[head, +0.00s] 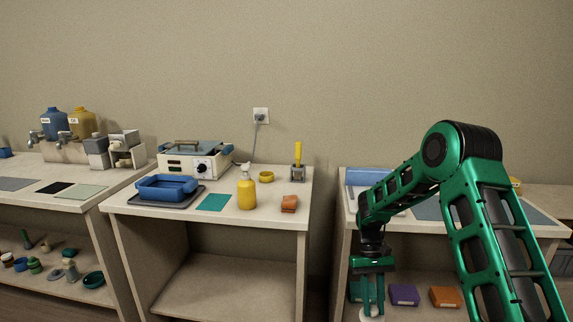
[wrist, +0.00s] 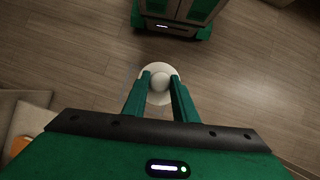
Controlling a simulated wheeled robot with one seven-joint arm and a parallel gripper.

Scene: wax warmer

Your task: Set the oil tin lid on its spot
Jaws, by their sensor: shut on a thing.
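My gripper (head: 373,298) hangs at the lower edge of the head view, in front of the right-hand table. In the wrist view my gripper (wrist: 160,92) is shut on the round knob of a white disc-shaped lid (wrist: 160,70), which I take for the oil tin lid. A small part of the lid (head: 372,317) shows under the fingers in the head view. The lid is held in the air above the wooden floor. Which place is the lid's spot, I cannot tell.
A teal mat (head: 214,202) lies on the middle table, beside a blue tray (head: 167,188), a yellow bottle (head: 246,191) and a wax warmer (head: 195,160). A purple block (head: 404,294) and an orange block (head: 444,296) sit on the right table's lower shelf.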

